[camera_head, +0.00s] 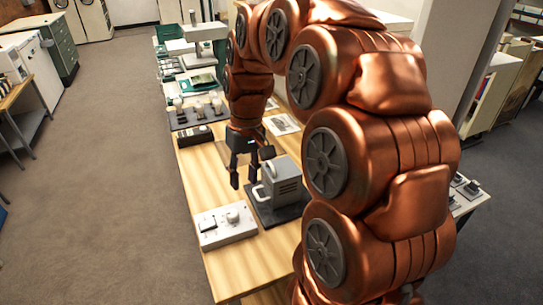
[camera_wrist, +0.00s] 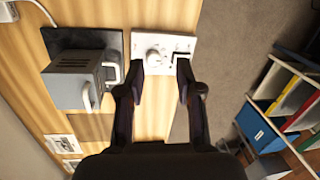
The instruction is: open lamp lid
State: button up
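The lamp (camera_head: 284,182) is a grey vented box on a dark base plate (camera_head: 272,213) on the wooden table. A pale handle (camera_head: 260,193) stands out from its left side. In the wrist view the lamp (camera_wrist: 72,85) is left of the fingers, with pale handle bars (camera_wrist: 113,72) on its near side. The lid looks shut, but its seam is too small to make out. My gripper (camera_head: 243,182) hangs fingers-down beside the lamp's left side, apart from it. In the wrist view my gripper (camera_wrist: 157,68) is open, with nothing between its fingers.
A white control box (camera_head: 226,227) with a knob sits at the table's near left; it also shows beyond my fingertips in the wrist view (camera_wrist: 150,42). Small devices on a dark tray (camera_head: 197,118) stand farther back. Bare wooden tabletop (camera_head: 205,170) lies left of my gripper.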

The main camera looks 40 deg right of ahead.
jog(key=w+d+m, duration=0.1)
jog(key=w+d, duration=0.5)
jog(key=d, duration=0.3)
jog(key=m+t+p, duration=0.1)
send_near(270, 163)
jog(key=shift+y, duration=0.3)
jog(key=shift+a+f+p, duration=0.15)
jog(key=shift+f+p, duration=0.25)
jog(key=shift+f, duration=0.9)
jog(key=shift+a+f+p, duration=0.2)
jog(key=shift+f+p, duration=0.15)
jog(key=shift+f, duration=1)
jog(key=shift+a+f+p, duration=0.15)
jog(key=shift+f+p, duration=0.25)
jog(key=shift+f, duration=0.9)
grip_shut()
